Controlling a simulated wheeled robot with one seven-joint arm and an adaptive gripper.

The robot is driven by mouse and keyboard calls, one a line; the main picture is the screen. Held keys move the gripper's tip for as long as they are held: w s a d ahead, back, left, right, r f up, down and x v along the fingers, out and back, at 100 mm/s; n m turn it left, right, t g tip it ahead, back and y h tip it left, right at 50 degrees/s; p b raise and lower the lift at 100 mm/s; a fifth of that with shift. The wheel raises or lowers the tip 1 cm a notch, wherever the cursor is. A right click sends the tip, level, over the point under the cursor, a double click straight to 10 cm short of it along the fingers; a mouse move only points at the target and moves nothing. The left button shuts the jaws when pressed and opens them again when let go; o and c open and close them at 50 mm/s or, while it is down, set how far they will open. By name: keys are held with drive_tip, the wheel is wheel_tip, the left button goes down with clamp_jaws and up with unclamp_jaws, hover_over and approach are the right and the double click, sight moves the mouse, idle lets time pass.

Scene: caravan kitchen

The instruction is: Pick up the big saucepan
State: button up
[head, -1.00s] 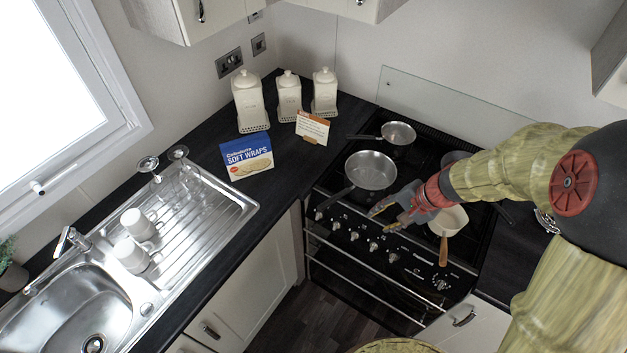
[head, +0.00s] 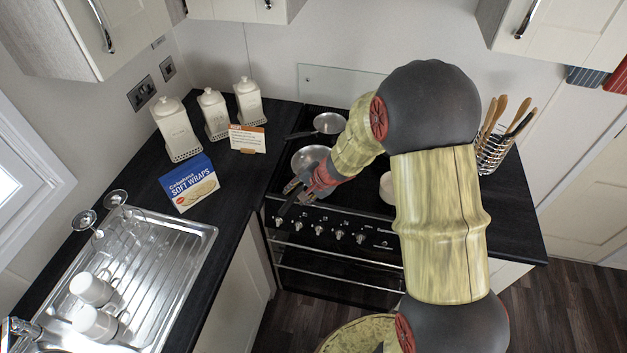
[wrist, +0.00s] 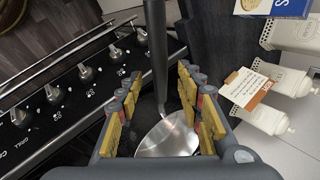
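The big saucepan (head: 309,156) is a shiny metal pan on the left side of the hob, partly hidden behind my gripper. Its dark handle points to the front left, past the hob's front edge. My gripper (head: 295,191) is over the handle. In the wrist view the pan's shiny bowl (wrist: 168,140) shows low in the picture, and its handle (wrist: 157,50) runs up between my fingers. My gripper (wrist: 160,100) is open, with a gap on each side of the handle. I cannot tell how far above the handle the fingers are.
A smaller saucepan (head: 328,123) stands at the back of the hob. A cream pan (head: 387,188) is to the right, partly behind my arm. Knobs (head: 318,231) line the cooker front. A soft wraps box (head: 190,183), a card (head: 248,139) and canisters (head: 213,112) stand left.

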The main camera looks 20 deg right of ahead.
drive_tip(key=x, duration=0.2)
drive_tip(key=shift+w+a+f, duration=0.1)
drive_tip(key=shift+f, duration=0.1)
drive_tip(key=c, duration=0.3)
clamp_jaws()
drive_tip(key=shift+w+r, duration=0.1)
idle(0.8)
